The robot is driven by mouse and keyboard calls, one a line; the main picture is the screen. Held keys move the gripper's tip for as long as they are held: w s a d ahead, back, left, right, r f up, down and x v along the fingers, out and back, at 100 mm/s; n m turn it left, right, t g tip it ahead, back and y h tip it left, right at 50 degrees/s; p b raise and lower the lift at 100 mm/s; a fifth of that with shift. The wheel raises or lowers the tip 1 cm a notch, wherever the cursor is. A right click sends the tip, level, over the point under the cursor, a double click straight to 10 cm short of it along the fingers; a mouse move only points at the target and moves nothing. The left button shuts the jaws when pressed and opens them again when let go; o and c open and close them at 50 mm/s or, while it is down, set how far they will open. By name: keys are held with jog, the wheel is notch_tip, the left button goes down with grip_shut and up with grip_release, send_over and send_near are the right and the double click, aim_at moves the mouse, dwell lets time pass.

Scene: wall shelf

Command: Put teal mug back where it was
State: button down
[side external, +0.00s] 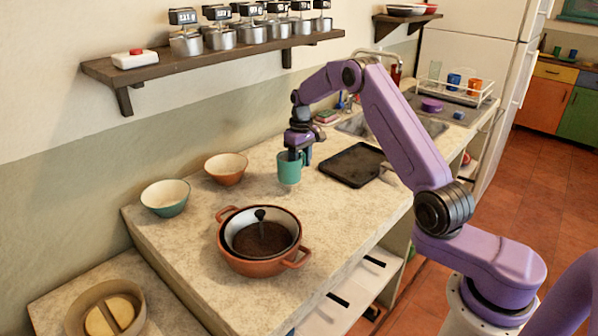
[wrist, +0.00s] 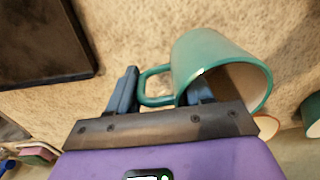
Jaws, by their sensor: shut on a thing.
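The teal mug (side external: 289,168) is at my gripper on the countertop, between the orange bowl and the black tray. In the wrist view the teal mug (wrist: 222,70) shows its cream inside, and its handle points left between the fingers. My gripper (side external: 299,151) is shut on the mug, one finger inside or behind its rim and the other beyond the handle. In the wrist view my gripper (wrist: 160,92) covers part of the rim. I cannot tell whether the mug's base touches the counter.
An orange bowl (side external: 226,168) and a teal bowl (side external: 165,197) stand left of the mug. A terracotta pot (side external: 261,268) with a ladle stands in front. A black tray (side external: 354,165) lies to the right. A shelf (side external: 210,58) with metal canisters hangs above. A dish rack (side external: 457,92) stands beyond the sink.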

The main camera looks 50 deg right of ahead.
aim_at(299, 172)
jog(key=shift+w+f, duration=0.3)
jog(key=shift+f, duration=1.55)
jog(key=shift+f, duration=0.1)
jog(key=shift+c, duration=2.3)
grip_release()
jog(key=shift+f, duration=0.1)
